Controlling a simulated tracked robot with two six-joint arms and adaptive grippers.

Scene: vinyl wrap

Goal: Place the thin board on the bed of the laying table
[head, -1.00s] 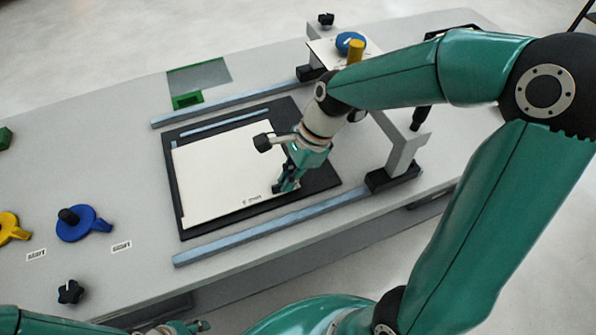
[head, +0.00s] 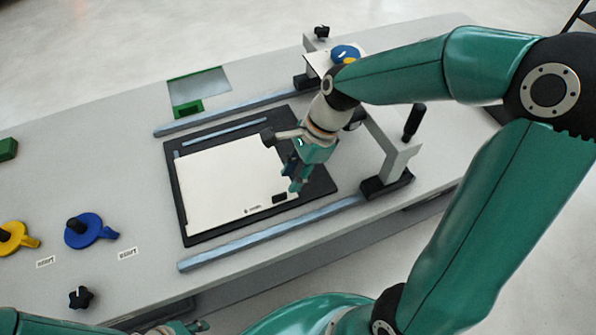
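The thin board (head: 222,182) is a white rectangle with a small printed mark and a black tab (head: 279,198) near its front right corner. It lies on the black bed (head: 322,183) of the laying table, between the two rails, and looks flat. My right gripper (head: 296,176) is over the board's right edge, pointing down. It is just beyond the tab and appears apart from it, with its fingers seemingly spread and nothing between them. My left gripper (head: 180,328) shows only as a sliver at the bottom edge, so its fingers cannot be judged.
Blue-grey rails (head: 270,232) run along the front and back of the bed. A grey bridge frame (head: 392,160) with a black knob stands right. Blue (head: 84,231) and yellow (head: 12,238) handled discs and a black star knob (head: 80,298) are at left. A green-edged recess (head: 200,88) lies behind.

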